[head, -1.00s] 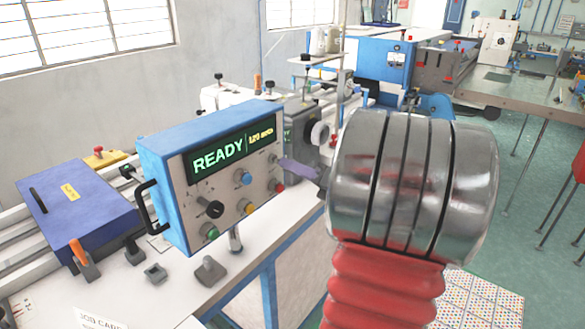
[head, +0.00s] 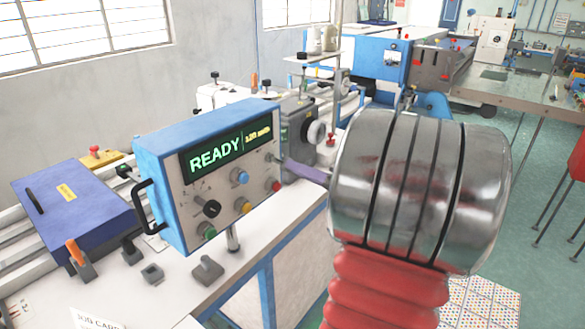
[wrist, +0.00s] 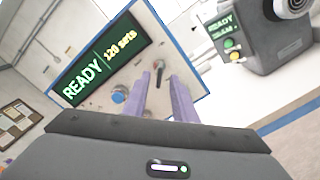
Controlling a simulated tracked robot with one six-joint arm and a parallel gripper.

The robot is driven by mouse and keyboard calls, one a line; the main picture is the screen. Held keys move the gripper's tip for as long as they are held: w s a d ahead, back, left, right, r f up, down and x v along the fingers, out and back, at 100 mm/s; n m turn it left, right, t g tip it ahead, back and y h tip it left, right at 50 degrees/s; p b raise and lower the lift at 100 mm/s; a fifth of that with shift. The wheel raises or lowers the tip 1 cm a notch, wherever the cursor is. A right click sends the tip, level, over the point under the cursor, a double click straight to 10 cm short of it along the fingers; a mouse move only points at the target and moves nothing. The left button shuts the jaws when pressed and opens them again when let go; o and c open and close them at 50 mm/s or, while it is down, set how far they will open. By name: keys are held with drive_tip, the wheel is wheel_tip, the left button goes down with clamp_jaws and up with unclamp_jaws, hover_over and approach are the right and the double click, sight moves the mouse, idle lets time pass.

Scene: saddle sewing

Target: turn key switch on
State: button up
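The key switch (wrist: 160,72) shows in the wrist view as a dark, narrow key standing out of a pale control panel face (wrist: 97,102). In the head view it is a small knob (head: 274,158) at the panel's upper right. My gripper (wrist: 161,77) has two purple fingers, apart with a clear gap. The key lies in line with that gap, near the fingertips; I cannot tell whether they touch it. In the head view one purple finger (head: 305,173) shows just right of the panel, and my wrist hides the rest. The green display (head: 228,152) reads READY and 120 sets.
The blue-framed panel carries a blue button (head: 241,177), a red button (head: 276,186), a yellow button (head: 244,205), a green button (head: 207,231) and a black knob (head: 211,208). A grey machine head (wrist: 265,35) stands beyond the panel's right edge.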

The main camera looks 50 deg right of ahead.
drive_tip(key=s, duration=1)
drive_tip(key=shift+d, duration=0.4)
drive_tip(key=w+a+f+n+g+y, duration=0.2)
drive_tip(key=w+a+n+g, duration=0.1)
drive_tip(key=a+n, duration=0.3)
drive_tip(key=w+a+f+n+g+y, duration=0.2)
drive_tip(key=a+n, duration=0.1)
drive_tip(key=a, duration=0.5)
drive_tip(key=w+a+f+n+g+y, duration=0.1)
drive_tip(key=w+a+n+g+y, duration=0.15)
drive_tip(key=a+n, duration=0.35)
drive_tip(key=s+a+n+g+h, duration=0.2)
drive_tip(key=a+n, duration=0.7)
drive_tip(key=n, duration=0.5)
drive_tip(key=s+a+f+n+g+h, duration=0.1)
drive_tip(key=s+a+n+g+h, duration=0.2)
drive_tip(key=a+n, duration=0.5)
drive_tip(key=s+n+h, duration=0.1)
drive_tip(key=n+h, duration=0.1)
drive_tip(key=n, duration=0.5)
drive_tip(key=shift+a+f+h, duration=0.2)
drive_tip(key=shift+a+h, duration=0.15)
drive_tip(key=shift+a, duration=0.05)
drive_tip(key=shift+s, duration=0.1)
